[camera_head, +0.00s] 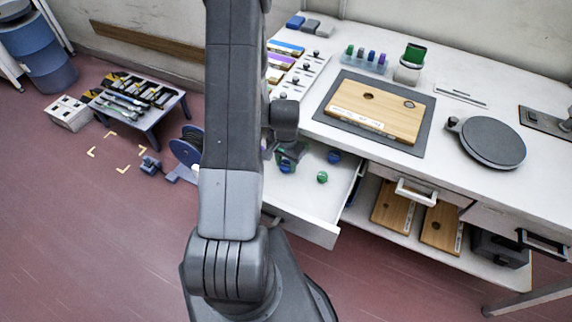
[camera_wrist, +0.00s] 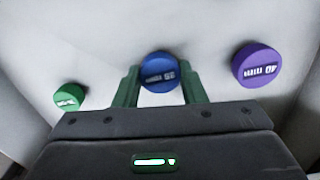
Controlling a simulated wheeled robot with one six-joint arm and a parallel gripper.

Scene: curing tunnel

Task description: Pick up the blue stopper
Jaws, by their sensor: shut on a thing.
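The blue stopper (camera_wrist: 159,72), a round cap with a white "35 mm" label, sits between the two green fingers of my gripper (camera_wrist: 160,88) in the wrist view. The fingers are shut on it, one on each side. In the head view my gripper (camera_head: 289,153) reaches down into the open white drawer (camera_head: 315,228), with a blue stopper (camera_head: 286,168) at its tips. I cannot tell whether the stopper still touches the drawer floor.
In the wrist view a green stopper (camera_wrist: 70,97) lies left and a purple "40 mm" stopper (camera_wrist: 257,65) right. The head view shows a green stopper (camera_head: 322,177) and another blue-looking one (camera_head: 334,157) in the drawer. The worktop (camera_head: 440,185) overhangs behind.

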